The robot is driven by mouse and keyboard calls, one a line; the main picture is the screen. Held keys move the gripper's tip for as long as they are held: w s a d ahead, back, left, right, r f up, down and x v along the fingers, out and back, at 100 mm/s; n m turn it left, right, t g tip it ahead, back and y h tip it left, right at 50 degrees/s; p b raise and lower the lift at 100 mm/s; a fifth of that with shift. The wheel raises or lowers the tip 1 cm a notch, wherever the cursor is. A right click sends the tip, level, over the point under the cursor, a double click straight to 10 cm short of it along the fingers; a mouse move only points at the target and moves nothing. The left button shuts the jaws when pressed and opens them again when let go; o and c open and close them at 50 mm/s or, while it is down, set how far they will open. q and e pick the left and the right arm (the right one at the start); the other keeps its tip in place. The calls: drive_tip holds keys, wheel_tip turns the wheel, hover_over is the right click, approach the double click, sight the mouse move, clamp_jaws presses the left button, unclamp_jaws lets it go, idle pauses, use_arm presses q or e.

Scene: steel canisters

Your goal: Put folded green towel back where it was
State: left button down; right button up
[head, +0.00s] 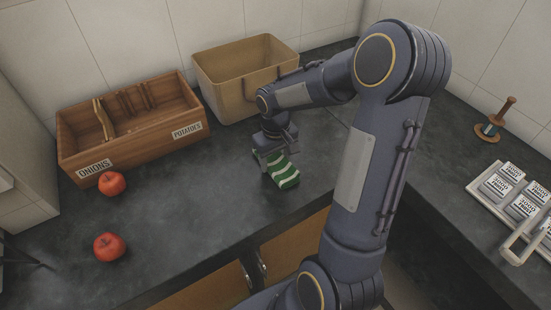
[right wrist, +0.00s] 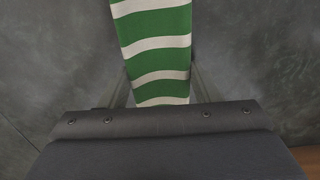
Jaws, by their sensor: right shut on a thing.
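The folded green towel (head: 283,173) has white stripes and is at the counter, in front of the tan basket. My right gripper (head: 272,160) reaches down over its left part and is shut on it. In the right wrist view the towel (right wrist: 155,45) runs up from the gripper (right wrist: 160,100), with the dark counter on both sides. The gripped end is hidden by the gripper body. I cannot tell whether the towel touches the counter. My left gripper is not in view.
A wooden box (head: 130,146) labelled onions and potatoes stands left, with a tan basket (head: 232,90) behind. Two red apples (head: 112,183) (head: 109,247) lie at left. The counter's middle left is clear.

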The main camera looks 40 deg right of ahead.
drive_tip(key=shift+f, duration=0.1)
drive_tip(key=shift+f, duration=0.15)
drive_tip(key=o, duration=0.9)
drive_tip(key=shift+o, duration=0.2)
